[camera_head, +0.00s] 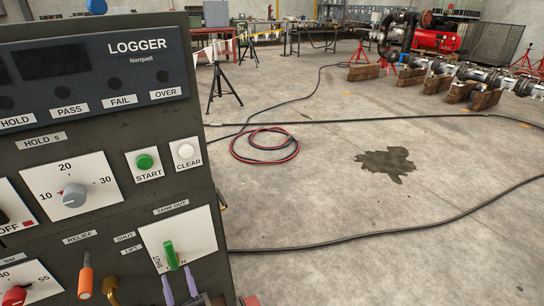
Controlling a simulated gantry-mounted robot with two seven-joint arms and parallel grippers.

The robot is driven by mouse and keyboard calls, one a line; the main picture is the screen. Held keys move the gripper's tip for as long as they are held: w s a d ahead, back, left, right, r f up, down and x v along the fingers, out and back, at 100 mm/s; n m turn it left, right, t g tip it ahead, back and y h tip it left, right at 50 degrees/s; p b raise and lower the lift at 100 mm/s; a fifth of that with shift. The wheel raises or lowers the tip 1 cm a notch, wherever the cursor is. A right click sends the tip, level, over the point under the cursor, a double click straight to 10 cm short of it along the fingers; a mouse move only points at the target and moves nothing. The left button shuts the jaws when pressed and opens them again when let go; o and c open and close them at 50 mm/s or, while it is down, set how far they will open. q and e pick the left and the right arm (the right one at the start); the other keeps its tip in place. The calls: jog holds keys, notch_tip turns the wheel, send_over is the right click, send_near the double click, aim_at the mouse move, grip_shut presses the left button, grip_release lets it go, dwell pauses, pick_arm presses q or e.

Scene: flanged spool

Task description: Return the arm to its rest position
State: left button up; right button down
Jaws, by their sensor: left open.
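My left gripper (179,281) shows at the bottom of the head view. Its two purple fingers point up and stand apart, with a gap between them. The fingertips are just below the green lever (170,255) on the white TANK OUT plate (199,232). The lever stands close to upright, slightly tilted. I cannot tell whether a fingertip touches it. The rest of my left arm is cut off by the lower edge or hidden. My right gripper is not in view.
The dark LOGGER panel (110,122) fills the left side. An orange RELIEF handle (86,276), a brass fitting (110,289) and a grey dial (74,195) stick out of it. Right of the panel is open concrete floor with black cables (390,226) and a coiled red-black hose (264,146).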

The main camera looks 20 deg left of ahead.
pick_arm(q)
jog(key=s+d+r+m+h+p, duration=0.2)
jog(key=r+m+h+p, duration=0.2)
jog(key=r+h+p, duration=0.45)
jog(key=s+d+r+m+h+p, duration=0.15)
jog(key=r+m+h+p, duration=0.35)
jog(key=r+p, duration=0.7)
jog(key=s+d+f+g+h+p, duration=0.2)
jog(key=s+d+g+h+p, duration=0.2)
jog(key=d+g+h+p, duration=0.25)
jog(key=s+d+f+g+y, duration=0.1)
jog(key=s+f+g, duration=0.1)
jog(key=s+g, duration=0.35)
jog(key=s+d+f+g+y, duration=0.1)
jog(key=s+d+f+g, duration=0.1)
jog(key=s+g, duration=0.35)
notch_tip(320, 180, up, 38)
jog(key=s+t+p, duration=0.1)
jog(key=t+p, duration=0.1)
jog(key=p, duration=3.5)
notch_tip(320, 180, down, 60)
jog(key=b, duration=6)
jog(key=shift+s+a+m, duration=0.15)
jog(key=shift+s+m, duration=0.05)
jog(key=shift+m, duration=0.2)
jog(key=shift+g, duration=0.25)
